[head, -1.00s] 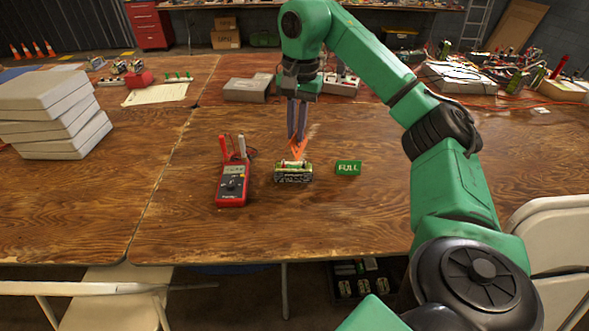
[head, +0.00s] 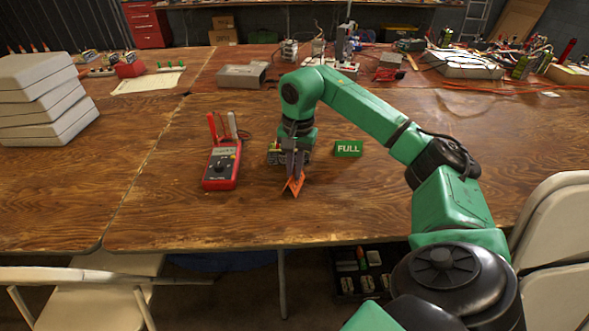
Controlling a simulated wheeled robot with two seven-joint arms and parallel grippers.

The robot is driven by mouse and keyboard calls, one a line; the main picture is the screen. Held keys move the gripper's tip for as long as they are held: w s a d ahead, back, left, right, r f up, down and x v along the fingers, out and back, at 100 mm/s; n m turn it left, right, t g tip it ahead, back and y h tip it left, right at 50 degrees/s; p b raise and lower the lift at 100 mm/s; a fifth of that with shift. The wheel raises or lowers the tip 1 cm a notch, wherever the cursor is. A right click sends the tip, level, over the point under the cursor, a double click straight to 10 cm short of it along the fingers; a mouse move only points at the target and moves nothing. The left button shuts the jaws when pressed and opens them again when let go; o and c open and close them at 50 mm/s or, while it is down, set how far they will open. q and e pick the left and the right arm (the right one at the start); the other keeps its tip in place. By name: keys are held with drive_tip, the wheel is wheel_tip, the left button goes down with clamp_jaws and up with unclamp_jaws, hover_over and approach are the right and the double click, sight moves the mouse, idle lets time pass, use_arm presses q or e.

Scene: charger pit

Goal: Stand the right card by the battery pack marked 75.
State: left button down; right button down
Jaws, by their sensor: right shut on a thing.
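My right gripper (head: 295,176) is shut on an orange card (head: 294,187), which it holds low at the tabletop in front of the battery pack. I cannot tell whether the card touches the table. The battery pack (head: 274,157) is partly hidden behind my right gripper, and its marking cannot be read. A green card (head: 348,149) reading FULL stands to the right of the pack. My left gripper is not in view.
A red multimeter (head: 221,166) with probes stands left of the pack on the wooden table (head: 400,215). A stack of grey boxes (head: 42,100) is at the far left. Electronics and a grey box (head: 242,75) lie at the back. The table's front right is clear.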

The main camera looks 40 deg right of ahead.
drive_tip(key=shift+f, duration=0.1)
drive_tip(key=c, duration=0.9)
unclamp_jaws()
drive_tip(key=r+p, duration=0.1)
drive_tip(key=r, duration=0.3)
drive_tip(key=r+p, duration=0.1)
drive_tip(key=r, duration=0.3)
drive_tip(key=r+p, duration=0.1)
drive_tip(key=r, duration=0.3)
drive_tip(key=shift+s+d+r+p, duration=0.15)
drive_tip(key=shift+s+p, duration=0.15)
